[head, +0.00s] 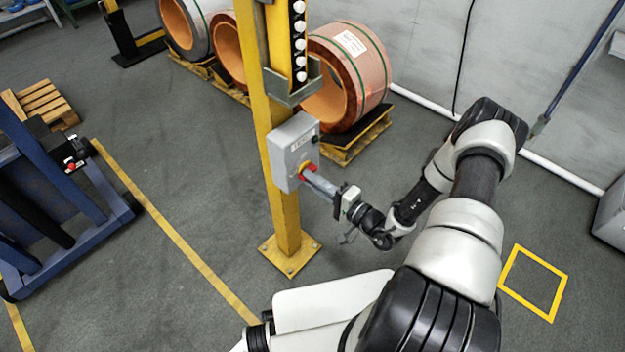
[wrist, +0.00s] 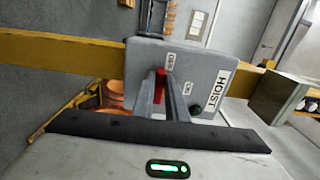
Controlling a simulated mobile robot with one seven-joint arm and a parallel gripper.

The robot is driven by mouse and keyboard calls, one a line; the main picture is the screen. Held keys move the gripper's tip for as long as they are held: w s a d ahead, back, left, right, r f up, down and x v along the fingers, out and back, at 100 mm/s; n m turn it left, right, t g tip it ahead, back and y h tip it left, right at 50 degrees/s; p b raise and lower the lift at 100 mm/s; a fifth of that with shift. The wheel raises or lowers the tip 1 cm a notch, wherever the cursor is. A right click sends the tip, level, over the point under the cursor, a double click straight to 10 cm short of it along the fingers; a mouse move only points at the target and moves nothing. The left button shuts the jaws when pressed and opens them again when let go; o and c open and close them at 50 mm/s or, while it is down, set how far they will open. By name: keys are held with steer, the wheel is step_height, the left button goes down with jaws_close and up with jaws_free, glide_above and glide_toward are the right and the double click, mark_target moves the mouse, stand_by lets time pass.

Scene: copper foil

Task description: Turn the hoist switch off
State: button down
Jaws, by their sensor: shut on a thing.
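The hoist switch box (head: 291,151) is a grey box mounted on a yellow post. In the wrist view the box (wrist: 206,62) shows a HOIST label, with smaller ON and OFF labels near the handle. My gripper (head: 318,182) reaches the box from the right and is shut on the red handle (wrist: 159,88). The two fingers stand on either side of the handle in the wrist view. The fingers hide part of the handle, and its exact angle is hard to tell.
The yellow post (head: 283,215) stands on a floor plate, with a rack of white knobs (head: 299,40) above the box. Copper coils (head: 350,70) sit on pallets behind. A blue frame (head: 60,200) stands at left. The floor around the post is clear.

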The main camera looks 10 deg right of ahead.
steer(key=c, duration=1.8)
jaws_free()
steer(key=shift+o, duration=0.2)
steer(key=shift+s+d, duration=0.1)
steer(key=p+v, duration=0.1)
steer(key=v, duration=1.6)
steer(key=shift+r, duration=0.1)
